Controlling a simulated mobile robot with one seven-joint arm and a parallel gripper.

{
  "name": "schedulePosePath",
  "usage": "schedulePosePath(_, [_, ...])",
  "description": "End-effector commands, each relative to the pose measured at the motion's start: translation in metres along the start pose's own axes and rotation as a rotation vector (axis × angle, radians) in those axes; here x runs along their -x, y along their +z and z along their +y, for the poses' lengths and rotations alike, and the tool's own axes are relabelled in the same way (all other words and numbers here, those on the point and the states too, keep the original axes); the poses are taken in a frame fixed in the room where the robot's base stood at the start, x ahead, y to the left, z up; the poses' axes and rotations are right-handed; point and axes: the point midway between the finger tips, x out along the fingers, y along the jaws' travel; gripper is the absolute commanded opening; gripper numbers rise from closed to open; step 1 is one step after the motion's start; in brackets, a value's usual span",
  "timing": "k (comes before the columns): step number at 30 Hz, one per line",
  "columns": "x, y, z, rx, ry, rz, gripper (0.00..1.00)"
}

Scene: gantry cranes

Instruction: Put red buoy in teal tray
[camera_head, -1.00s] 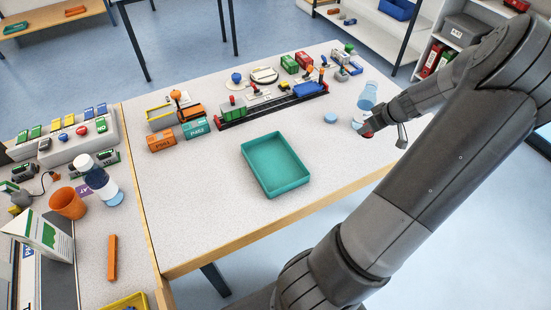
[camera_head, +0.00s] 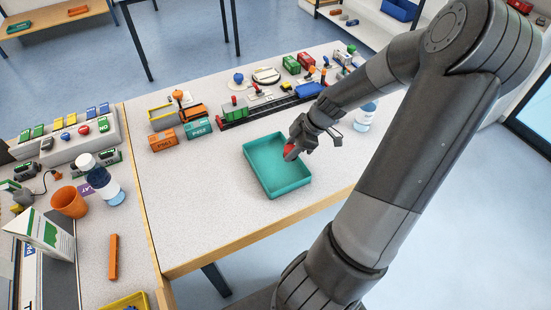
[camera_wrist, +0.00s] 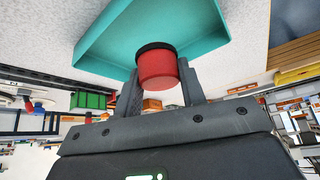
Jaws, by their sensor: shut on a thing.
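The teal tray (camera_head: 262,175) lies on the white table and is empty as far as I can see. My gripper (camera_head: 291,152) is over the tray's right side, above its rim. It is shut on the red buoy (camera_head: 290,152). In the wrist view the red buoy (camera_wrist: 157,70), with a black band, sits between my fingers (camera_wrist: 160,90). The teal tray (camera_wrist: 205,22) shows behind it there. The buoy appears to be held above the tray floor, though the exact height is hard to tell.
An orange container (camera_head: 164,140) and a teal container (camera_head: 198,128) stand behind the tray to the left. A toy train on a track (camera_head: 260,107) runs along the back. A clear bottle (camera_head: 365,115) stands to the right. The table is clear in front of the tray.

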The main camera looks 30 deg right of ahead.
Motion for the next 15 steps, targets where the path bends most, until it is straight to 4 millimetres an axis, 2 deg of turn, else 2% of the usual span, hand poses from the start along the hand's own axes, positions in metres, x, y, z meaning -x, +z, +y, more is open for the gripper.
schedulePosePath(1, [-0.01,-0.006,0.003,0.004,-0.004,0.002,0.14])
schedulePosePath(6, [-0.035,-0.019,0.013,0.002,-0.002,0.001,0.14])
schedulePosePath(15, [-0.053,-0.023,0.018,-0.003,0.001,0.001,0.14])
